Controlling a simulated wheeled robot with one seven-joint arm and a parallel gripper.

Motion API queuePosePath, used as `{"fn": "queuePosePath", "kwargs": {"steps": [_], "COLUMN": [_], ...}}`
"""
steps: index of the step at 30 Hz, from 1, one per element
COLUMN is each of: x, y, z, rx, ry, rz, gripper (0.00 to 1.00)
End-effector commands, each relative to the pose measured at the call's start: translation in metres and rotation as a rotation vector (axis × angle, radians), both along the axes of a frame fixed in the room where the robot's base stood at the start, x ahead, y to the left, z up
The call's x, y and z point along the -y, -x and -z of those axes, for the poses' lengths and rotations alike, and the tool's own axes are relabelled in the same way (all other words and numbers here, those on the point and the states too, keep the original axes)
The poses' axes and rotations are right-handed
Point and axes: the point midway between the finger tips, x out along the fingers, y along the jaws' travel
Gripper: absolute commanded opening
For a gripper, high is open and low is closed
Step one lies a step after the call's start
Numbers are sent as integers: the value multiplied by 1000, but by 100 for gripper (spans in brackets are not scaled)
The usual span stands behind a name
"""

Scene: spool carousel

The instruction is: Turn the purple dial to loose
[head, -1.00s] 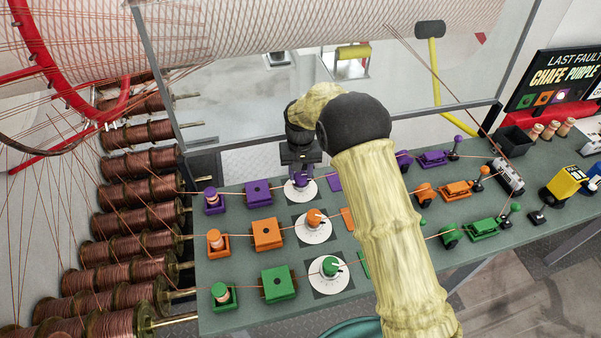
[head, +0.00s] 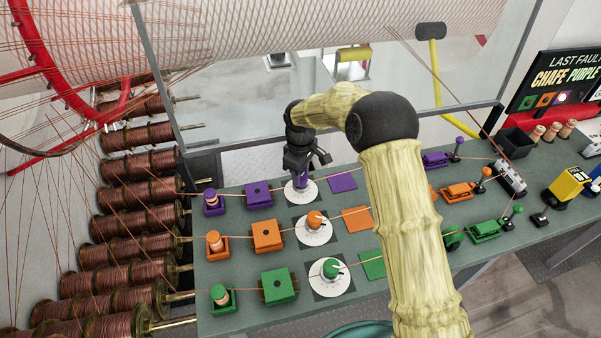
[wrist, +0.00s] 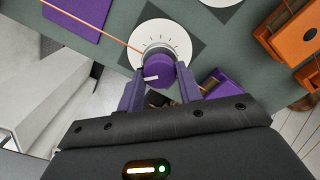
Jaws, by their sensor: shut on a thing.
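The purple dial (wrist: 160,71) has a white pointer mark and sits on a round white scale plate (wrist: 178,36) with tick marks. In the wrist view its pointer mark faces the lower left. My gripper (wrist: 160,88) is shut on the dial, one purple finger on each side of it. In the head view my gripper (head: 301,182) comes down from above onto the purple dial's plate (head: 290,194) and hides most of the dial. I cannot read any words on the scale.
An orange dial (head: 314,219) and a green dial (head: 331,268) stand in the nearer rows. A purple block (head: 257,194) is to the left, a purple pad (head: 342,182) to the right. Copper threads cross the bench. A clear panel (head: 330,90) stands behind.

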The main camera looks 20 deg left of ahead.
Motion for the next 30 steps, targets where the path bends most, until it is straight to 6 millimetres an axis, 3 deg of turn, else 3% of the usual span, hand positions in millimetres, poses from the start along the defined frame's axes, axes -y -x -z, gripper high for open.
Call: {"fn": "queuePosePath", "kwargs": {"steps": [18, 30], "x": [0, 0], "y": [-1, 0], "z": [-2, -2], "rx": [4, 5], "ry": [-4, -3], "rz": [-565, -759], "gripper": [13, 13]}}
